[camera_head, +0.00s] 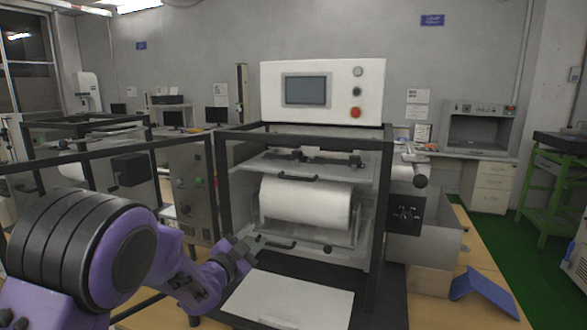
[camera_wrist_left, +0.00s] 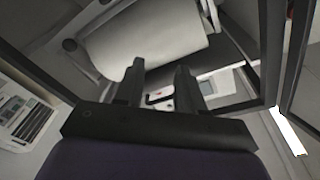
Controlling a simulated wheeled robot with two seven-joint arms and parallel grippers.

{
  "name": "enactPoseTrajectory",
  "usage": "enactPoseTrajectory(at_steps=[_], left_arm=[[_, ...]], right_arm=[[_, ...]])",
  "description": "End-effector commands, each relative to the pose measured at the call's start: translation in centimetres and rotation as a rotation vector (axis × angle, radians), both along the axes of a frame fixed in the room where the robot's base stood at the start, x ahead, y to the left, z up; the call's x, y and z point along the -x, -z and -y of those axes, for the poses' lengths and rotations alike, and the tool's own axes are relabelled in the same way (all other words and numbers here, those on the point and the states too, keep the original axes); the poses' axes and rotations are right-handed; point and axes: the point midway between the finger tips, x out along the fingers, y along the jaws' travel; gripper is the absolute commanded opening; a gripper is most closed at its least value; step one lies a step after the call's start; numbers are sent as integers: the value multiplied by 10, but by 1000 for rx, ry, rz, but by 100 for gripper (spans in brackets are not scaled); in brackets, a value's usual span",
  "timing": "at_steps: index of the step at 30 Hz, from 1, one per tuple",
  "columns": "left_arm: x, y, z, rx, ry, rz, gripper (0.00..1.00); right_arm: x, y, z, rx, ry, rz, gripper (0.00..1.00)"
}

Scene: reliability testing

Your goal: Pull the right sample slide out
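The test machine (camera_head: 325,140) has a black frame, a white control box on top and a large white roll (camera_head: 305,205) inside. An upper dark handle (camera_head: 299,178) sits above the roll. A lower dark handle (camera_head: 281,245) sits below it, near the front. I cannot tell for certain which part is the right sample slide. My left gripper (camera_head: 248,250) is at the machine's front opening, just left of the lower handle. In the left wrist view its two dark fingers (camera_wrist_left: 158,80) are apart. A small dark handle (camera_wrist_left: 159,98) shows between them, and contact is unclear. My right gripper is out of view.
A pale flat plate (camera_head: 291,302) lies on the dark base in front of the machine. Black frame posts stand on both sides of the opening. A blue angled piece (camera_head: 486,290) lies on the wooden bench at the right. Another framed machine stands at the left.

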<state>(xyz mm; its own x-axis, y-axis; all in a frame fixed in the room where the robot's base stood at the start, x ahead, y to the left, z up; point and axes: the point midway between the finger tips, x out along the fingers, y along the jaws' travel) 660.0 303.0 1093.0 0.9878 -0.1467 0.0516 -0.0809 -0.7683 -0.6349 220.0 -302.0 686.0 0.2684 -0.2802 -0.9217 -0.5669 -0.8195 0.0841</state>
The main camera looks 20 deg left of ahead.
Motion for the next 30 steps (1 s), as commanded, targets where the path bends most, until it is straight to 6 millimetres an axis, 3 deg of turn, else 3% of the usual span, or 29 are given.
enactPoseTrajectory(at_steps=[1, 3, 4, 6, 9, 13, 22, 30], left_arm=[[-11, -63, 6, -217, 59, 125, 38], [-17, -105, 17, -523, 119, 252, 38], [-18, -113, 21, -618, 133, 288, 38], [-18, -120, 26, -776, 154, 343, 38], [-21, -122, 30, -873, 161, 373, 38], [-37, -127, 39, -887, 163, 376, 38], [-95, -137, 65, -881, 162, 373, 38], [-113, -137, 73, -881, 159, 374, 38]], right_arm=[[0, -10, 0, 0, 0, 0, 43], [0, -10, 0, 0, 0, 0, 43], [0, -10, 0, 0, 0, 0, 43], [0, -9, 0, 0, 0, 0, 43], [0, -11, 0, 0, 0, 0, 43], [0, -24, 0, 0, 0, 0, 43], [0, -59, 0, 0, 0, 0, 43], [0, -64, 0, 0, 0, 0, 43]])
